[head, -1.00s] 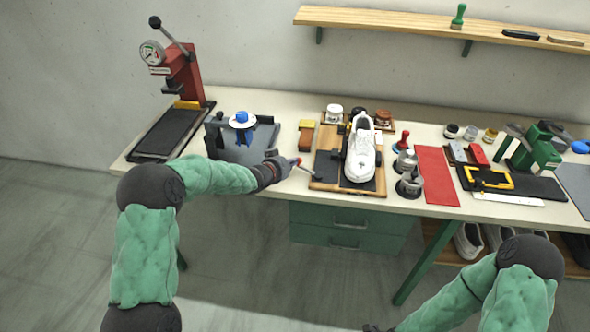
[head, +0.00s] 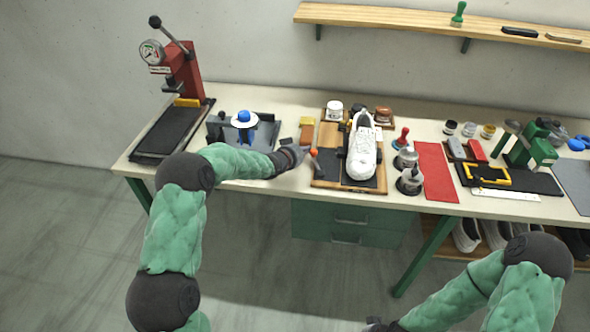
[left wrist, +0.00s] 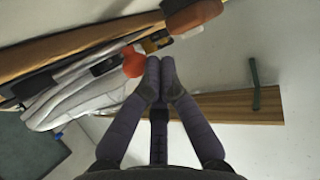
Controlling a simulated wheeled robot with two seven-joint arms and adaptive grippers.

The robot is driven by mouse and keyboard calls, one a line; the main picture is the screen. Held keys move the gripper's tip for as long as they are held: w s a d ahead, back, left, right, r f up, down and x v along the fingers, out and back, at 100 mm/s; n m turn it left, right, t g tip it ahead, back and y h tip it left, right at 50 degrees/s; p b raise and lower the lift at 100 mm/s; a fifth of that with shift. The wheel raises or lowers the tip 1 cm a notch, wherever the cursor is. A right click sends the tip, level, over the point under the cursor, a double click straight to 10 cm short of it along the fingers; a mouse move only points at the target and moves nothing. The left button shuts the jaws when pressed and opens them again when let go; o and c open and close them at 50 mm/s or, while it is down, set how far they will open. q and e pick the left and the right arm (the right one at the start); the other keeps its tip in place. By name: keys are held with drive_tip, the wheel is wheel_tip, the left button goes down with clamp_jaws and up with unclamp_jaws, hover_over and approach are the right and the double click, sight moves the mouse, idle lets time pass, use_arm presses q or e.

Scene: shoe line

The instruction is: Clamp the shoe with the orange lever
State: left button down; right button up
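The white shoe (head: 362,146) lies on a wooden board with dark pads (head: 330,184), toe toward me. The lever with the orange knob (head: 314,153) stands at the board's left side, close to upright. Dark clamp parts flank the shoe; whether they press on it I cannot tell. My left gripper (head: 303,153) is beside the knob, on its left. In the left wrist view the fingertips (left wrist: 160,80) are together with nothing between them, and the orange knob (left wrist: 133,62) is just beside them. Only a bit of my right gripper (head: 375,326) shows at the bottom edge.
A red press (head: 183,75) and a grey fixture with a blue-knobbed part (head: 244,119) are to the left. Metal pots (head: 410,181), a red mat (head: 436,172) and a green tool (head: 540,148) are to the right. A wooden shelf (head: 400,22) hangs above.

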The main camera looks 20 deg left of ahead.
use_arm(q)
drive_tip(key=shift+w+d, duration=0.7)
drive_tip(key=shift+w, duration=0.05)
idle(0.3)
drive_tip(key=v, duration=1.2)
idle(0.3)
drive_tip(key=shift+f, duration=0.1)
